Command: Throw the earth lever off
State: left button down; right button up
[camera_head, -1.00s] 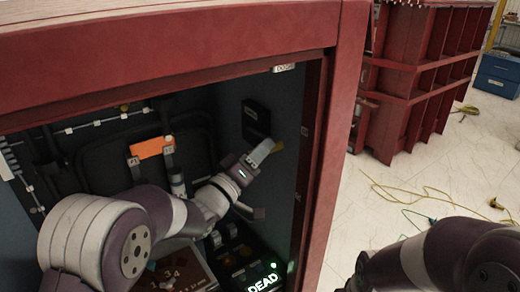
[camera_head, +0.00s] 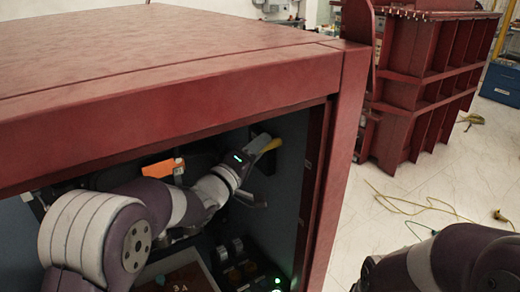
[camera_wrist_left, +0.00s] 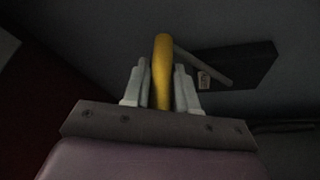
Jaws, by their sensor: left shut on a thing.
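The yellow earth lever (camera_head: 273,145) is inside the red cabinet, by its dark right inner wall. In the left wrist view the lever (camera_wrist_left: 162,58) stands between the two pale fingers. My left gripper (camera_head: 260,145) reaches into the cabinet and is shut on the lever. A black box (camera_wrist_left: 238,66) with a small tag (camera_wrist_left: 203,79) and a grey bar sits on the wall behind the lever. My right gripper is out of view; only part of that arm shows at lower right.
The red cabinet frame (camera_head: 335,170) borders the opening above and to the right of my left arm. An orange block (camera_head: 160,168) is at the cabinet's back. Outside, a red ribbed unit (camera_head: 425,85) stands beyond a floor with loose cables (camera_head: 425,207).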

pick_arm(q)
jog(key=shift+r, duration=0.2)
jog(key=c, duration=1)
grip_release()
jog(key=shift+o, duration=0.2)
jog(key=shift+s+a+f, duration=0.1)
jog(key=shift+f, duration=0.05)
jog(key=b+v, duration=0.4)
jog(key=v, duration=0.8)
jog(key=shift+s, duration=0.25)
